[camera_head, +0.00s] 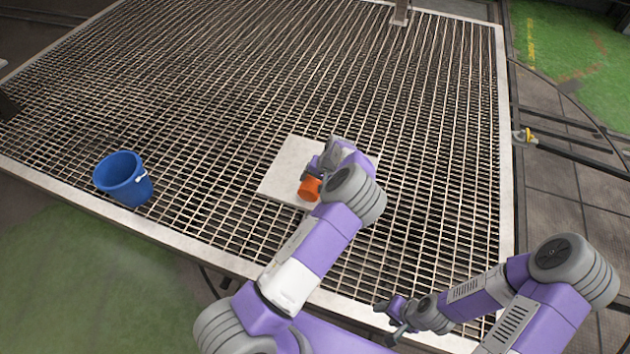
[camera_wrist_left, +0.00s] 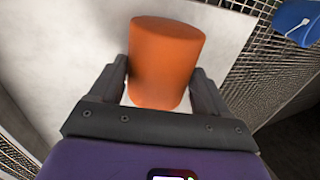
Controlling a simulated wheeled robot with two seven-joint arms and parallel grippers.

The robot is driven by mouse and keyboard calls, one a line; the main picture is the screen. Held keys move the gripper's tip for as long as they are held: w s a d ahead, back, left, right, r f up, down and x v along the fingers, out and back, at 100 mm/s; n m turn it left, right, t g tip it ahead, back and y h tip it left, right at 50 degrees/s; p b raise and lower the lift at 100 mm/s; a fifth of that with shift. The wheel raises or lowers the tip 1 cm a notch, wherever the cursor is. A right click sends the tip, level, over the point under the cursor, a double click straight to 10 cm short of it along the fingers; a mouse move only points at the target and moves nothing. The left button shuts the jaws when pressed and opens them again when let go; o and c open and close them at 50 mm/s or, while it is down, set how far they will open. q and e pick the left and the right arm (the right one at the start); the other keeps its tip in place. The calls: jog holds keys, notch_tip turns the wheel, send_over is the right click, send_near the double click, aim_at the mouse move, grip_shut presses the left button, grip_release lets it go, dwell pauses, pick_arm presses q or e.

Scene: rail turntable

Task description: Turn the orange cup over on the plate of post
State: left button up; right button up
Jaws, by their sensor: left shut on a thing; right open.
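The orange cup (camera_head: 310,188) is at the near edge of the pale square plate (camera_head: 281,165) in the head view. My left gripper (camera_head: 314,176) is shut on the cup, with one finger on each side of it. In the left wrist view the cup (camera_wrist_left: 166,62) fills the space between the fingers, with the plate (camera_wrist_left: 85,65) behind it. I cannot tell whether the cup touches the plate, nor where its opening is. My right gripper (camera_head: 388,318) is open and empty, low at the right near the grating's front edge. My left arm hides part of the plate.
A blue bucket (camera_head: 124,180) stands on the metal grating (camera_head: 215,130) to the left of the plate. It also shows in the left wrist view (camera_wrist_left: 297,22). The grating around the plate is mostly clear. A small yellow object (camera_head: 525,135) sits at the right beyond the frame.

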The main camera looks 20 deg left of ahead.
pick_arm(q)
jog(key=shift+f, duration=0.35)
jog(key=o, duration=1.1)
jog(key=v, duration=0.7)
jog(key=shift+d+r+p, duration=0.1)
jog(key=shift+r+p, duration=0.15)
jog(key=shift+p, duration=0.05)
